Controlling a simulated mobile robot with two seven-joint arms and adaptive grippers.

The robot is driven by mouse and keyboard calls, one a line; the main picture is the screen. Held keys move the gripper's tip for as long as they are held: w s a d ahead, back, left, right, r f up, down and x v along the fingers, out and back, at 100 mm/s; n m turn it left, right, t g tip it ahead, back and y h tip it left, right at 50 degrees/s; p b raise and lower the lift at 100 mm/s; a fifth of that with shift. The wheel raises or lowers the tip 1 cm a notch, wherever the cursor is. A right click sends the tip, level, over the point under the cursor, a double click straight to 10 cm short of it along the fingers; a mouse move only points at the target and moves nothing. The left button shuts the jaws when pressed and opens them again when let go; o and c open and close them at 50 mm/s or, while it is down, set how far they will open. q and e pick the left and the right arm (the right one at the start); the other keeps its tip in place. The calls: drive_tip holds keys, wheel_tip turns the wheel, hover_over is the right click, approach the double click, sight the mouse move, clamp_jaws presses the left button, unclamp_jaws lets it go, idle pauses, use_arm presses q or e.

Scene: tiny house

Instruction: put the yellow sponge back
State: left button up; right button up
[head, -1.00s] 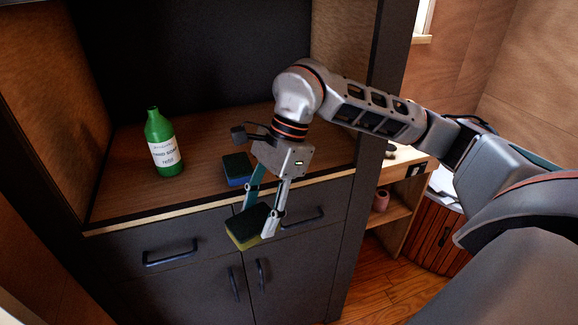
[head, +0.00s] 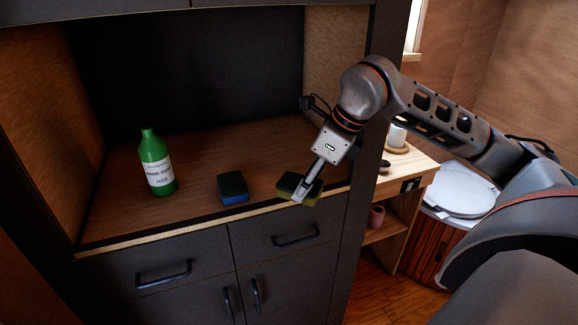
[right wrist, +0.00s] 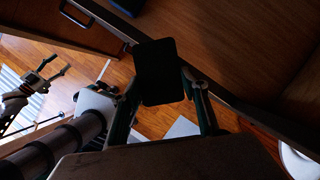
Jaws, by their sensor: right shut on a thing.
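The yellow sponge (head: 287,185), with a dark top layer, is between the fingers of my right gripper (head: 304,190). The gripper is shut on it and holds it at the front edge of the wooden shelf (head: 200,215), toward the right side. I cannot tell whether the sponge touches the shelf. In the right wrist view the sponge (right wrist: 158,72) shows as a dark block between the two fingers. My left gripper (right wrist: 55,68) shows small at the left of the right wrist view, its fingers apart and empty.
A blue sponge (head: 233,187) with a dark top lies on the shelf left of the yellow one. A green soap bottle (head: 157,165) stands further left. The cabinet's right side panel (head: 335,90) is close to my right gripper. The shelf behind the sponges is clear.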

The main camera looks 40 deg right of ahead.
drive_tip(key=w, duration=0.3)
drive_tip(key=w+d+p, duration=0.1)
drive_tip(key=w, duration=0.2)
drive_tip(key=shift+w+d+r+p, duration=0.15)
drive_tip(key=shift+w+d+p, duration=0.05)
drive_tip(key=shift+p, duration=0.1)
drive_tip(key=w, duration=0.2)
drive_tip(key=shift+w+d, duration=0.35)
drive_tip(key=shift+w+d+p, duration=0.15)
drive_tip(key=shift+w+p, duration=0.2)
drive_tip(key=shift+w, duration=0.45)
wheel_tip(320, 180, down, 3)
drive_tip(key=shift+s+f+p, duration=0.1)
drive_tip(key=shift+f+p, duration=0.05)
drive_tip(key=shift+p, duration=0.15)
use_arm(q)
drive_tip(key=shift+s+a+g+y, duration=0.35)
drive_tip(key=shift+s+a, duration=0.4)
drive_tip(key=shift+a, duration=0.3)
use_arm(e)
drive_tip(key=shift+d+f, duration=0.1)
drive_tip(key=shift+f, duration=0.15)
drive_tip(key=shift+f, duration=0.2)
use_arm(q)
drive_tip(key=shift+a, duration=0.15)
use_arm(e)
drive_tip(key=o, duration=1.1)
drive_tip(key=shift+c, duration=0.2)
drive_tip(key=shift+r, duration=0.1)
